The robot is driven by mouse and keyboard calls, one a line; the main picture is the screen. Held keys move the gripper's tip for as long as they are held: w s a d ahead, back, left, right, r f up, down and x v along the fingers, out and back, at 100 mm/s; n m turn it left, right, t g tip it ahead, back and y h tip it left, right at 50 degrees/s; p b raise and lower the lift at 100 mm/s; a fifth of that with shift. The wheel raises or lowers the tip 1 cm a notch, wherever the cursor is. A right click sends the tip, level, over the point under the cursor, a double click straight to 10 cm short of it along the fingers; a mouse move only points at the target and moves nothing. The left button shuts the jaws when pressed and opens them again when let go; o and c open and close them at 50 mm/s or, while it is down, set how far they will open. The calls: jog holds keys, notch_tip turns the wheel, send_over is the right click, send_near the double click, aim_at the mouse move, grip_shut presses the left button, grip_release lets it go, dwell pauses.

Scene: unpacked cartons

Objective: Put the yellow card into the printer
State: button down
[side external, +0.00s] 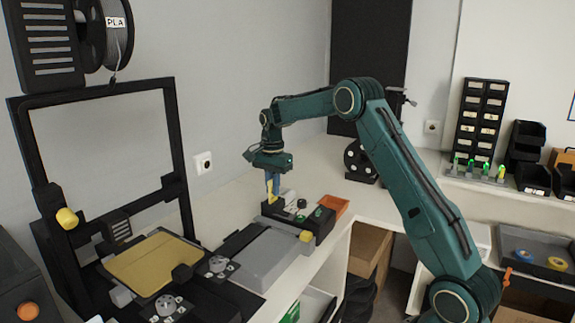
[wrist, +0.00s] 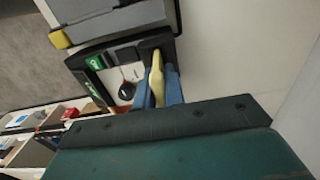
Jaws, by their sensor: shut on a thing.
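My gripper (side external: 272,181) points down with blue fingers, which also show in the wrist view (wrist: 158,88). It is shut on the yellow card (wrist: 157,76), seen edge-on as a narrow strip between the fingers. In the side view the card (side external: 269,188) is upright at the back left end of a small black unit (side external: 318,226) with green marks. I cannot tell whether its lower end touches or enters that unit. A large black frame printer (side external: 180,150) with a yellow plate (side external: 152,262) stands at the left.
A grey flat bed (side external: 262,258) lies left of the black unit, with a yellow knob (side external: 306,236) nearby. An orange tray (side external: 334,204) sits behind the unit. Drawers and bins (side external: 482,120) stand at the right. The white counter behind the unit has free room.

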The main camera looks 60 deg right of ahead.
jog(key=shift+f, duration=0.8)
jog(key=c, duration=1.4)
grip_release()
jog(key=shift+r, duration=0.15)
notch_tip(320, 180, up, 14)
jog(key=shift+f, duration=0.25)
